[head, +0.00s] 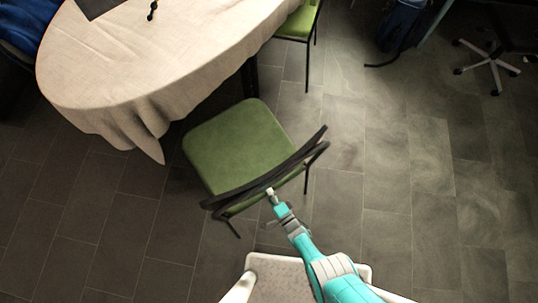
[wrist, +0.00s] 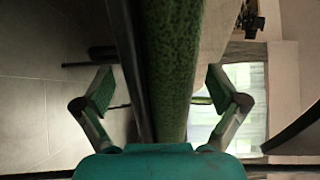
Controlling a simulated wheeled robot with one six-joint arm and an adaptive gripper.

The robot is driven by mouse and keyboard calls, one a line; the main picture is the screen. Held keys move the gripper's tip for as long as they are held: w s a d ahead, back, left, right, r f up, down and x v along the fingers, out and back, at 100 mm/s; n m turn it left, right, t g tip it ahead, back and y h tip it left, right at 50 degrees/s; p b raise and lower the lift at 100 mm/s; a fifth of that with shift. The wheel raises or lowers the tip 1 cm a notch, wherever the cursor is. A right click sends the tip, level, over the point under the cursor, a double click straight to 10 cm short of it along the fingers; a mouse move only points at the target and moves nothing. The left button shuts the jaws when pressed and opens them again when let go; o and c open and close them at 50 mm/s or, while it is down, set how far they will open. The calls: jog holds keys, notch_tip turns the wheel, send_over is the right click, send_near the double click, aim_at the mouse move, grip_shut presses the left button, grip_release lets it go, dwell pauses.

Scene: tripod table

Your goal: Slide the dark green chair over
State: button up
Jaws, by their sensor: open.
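The dark green chair (head: 232,143) stands on the floor near the table, with a green seat and a dark backrest frame toward me. My gripper (head: 271,192) is at the top of the chair's backrest in the head view. In the wrist view my gripper (wrist: 160,92) is open, one finger on each side of the green backrest (wrist: 174,70) and its dark edge. A gap shows between each finger and the backrest. The chair's front legs are mostly hidden under the seat.
A table with a pale cloth (head: 110,75) stands at the upper left, close to the chair's seat. Another green chair (head: 298,22) is behind it. A wheeled chair base (head: 492,62) is at the far right. The tiled floor (head: 400,190) to the right is clear.

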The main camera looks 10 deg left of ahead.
grip_shut()
dwell(0.4)
jog(key=shift+w+a+r, duration=0.1)
jog(key=shift+w+a, duration=0.05)
jog(key=shift+w, duration=0.05)
dwell(0.4)
